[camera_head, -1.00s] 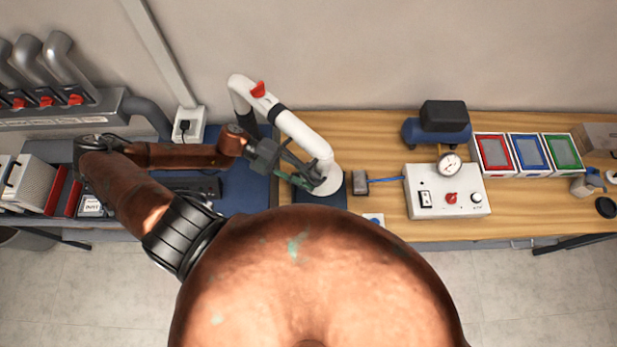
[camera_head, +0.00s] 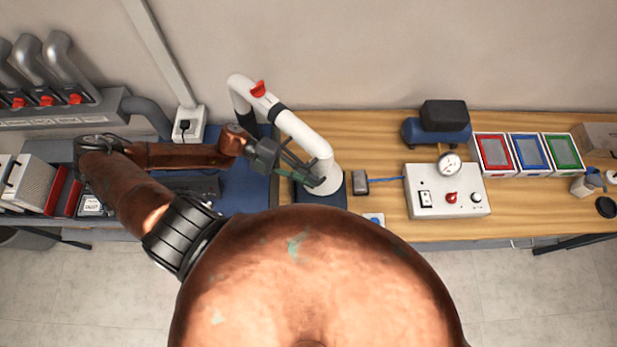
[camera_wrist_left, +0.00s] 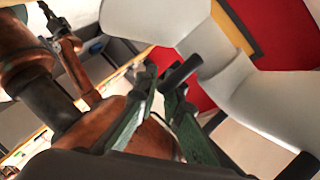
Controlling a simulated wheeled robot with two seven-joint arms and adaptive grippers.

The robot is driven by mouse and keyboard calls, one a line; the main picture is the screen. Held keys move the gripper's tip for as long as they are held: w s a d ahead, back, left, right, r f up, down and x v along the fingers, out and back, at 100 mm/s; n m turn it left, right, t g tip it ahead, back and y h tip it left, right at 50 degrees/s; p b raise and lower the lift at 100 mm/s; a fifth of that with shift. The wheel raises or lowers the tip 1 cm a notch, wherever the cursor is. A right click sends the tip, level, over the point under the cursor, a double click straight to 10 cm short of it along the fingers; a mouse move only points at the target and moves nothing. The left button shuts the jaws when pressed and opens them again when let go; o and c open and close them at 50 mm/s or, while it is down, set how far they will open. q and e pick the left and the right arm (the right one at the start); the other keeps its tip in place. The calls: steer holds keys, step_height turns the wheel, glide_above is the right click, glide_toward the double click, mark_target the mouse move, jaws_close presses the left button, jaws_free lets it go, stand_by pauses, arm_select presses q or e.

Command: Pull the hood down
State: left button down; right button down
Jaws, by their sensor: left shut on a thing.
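The hood (camera_head: 328,186) is the white flared end of a jointed white extraction arm (camera_head: 302,132), hanging above a dark pad on the bench. It also shows large and pale in the left wrist view (camera_wrist_left: 270,100). My left gripper (camera_head: 314,179) reaches in from the left, at the hood's near left side. In the left wrist view its green-lined fingers (camera_wrist_left: 164,92) are close together by a short dark bar, the hood's handle (camera_wrist_left: 182,71). The gripper is shut on this handle; the exact contact is partly hidden by the fingers. My right gripper is out of view.
A grey control box (camera_head: 447,191) with a gauge stands to the right, with a small grey block (camera_head: 360,182) cabled to it. Red, blue and green trays (camera_head: 530,154) lie farther right. Grey ducts with red levers (camera_head: 45,100) are at the left.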

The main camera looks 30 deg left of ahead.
arm_select(q)
step_height(320, 180, down, 6)
steer(key=b, duration=0.3)
steer(key=shift+r, duration=0.1)
steer(key=c, duration=2.1)
jaws_free()
steer(key=shift+o, duration=0.3)
steer(key=shift+a, duration=0.1)
steer(key=v, duration=1.2)
steer(key=shift+r, duration=0.1)
